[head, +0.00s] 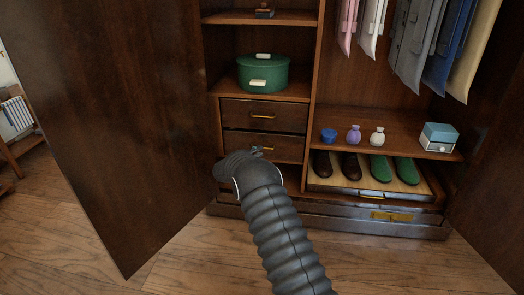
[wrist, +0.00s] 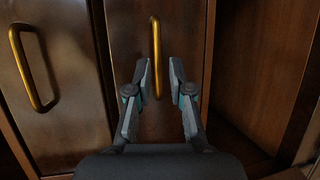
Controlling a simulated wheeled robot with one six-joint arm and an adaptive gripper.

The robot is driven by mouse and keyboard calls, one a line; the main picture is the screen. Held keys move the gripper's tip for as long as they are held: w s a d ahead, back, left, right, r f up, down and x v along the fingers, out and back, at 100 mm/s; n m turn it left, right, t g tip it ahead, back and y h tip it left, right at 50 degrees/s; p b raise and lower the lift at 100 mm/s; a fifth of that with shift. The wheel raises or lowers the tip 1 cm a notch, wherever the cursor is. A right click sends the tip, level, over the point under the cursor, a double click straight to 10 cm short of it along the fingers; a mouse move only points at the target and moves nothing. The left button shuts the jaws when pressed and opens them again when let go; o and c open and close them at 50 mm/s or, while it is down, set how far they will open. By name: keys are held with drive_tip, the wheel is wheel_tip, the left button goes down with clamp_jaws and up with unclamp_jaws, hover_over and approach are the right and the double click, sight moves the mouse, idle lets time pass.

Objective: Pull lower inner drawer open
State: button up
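The lower inner drawer (head: 236,142) is dark wood with a brass bar handle and looks closed, under a similar upper drawer (head: 236,109). My gripper (head: 260,151) is in front of the lower drawer and hides part of its lower front. In the wrist view, the view is turned, so the drawers stand side by side. There my gripper (wrist: 159,82) is open, with one finger on each side of a brass handle (wrist: 155,40), which appears to be the lower drawer's. I see no contact, and cannot tell how deep the handle sits between the fingers.
The armoire's left door (head: 110,110) stands open beside my arm. A green round box (head: 263,74) is above the drawers. Shoes (head: 380,168) lie on a tray at the right, above a wide bottom drawer (head: 340,213). The floor (head: 190,250) in front is clear.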

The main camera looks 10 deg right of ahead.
drive_tip(key=shift+x, duration=1.75)
drive_tip(key=shift+r, duration=0.1)
clamp_jaws()
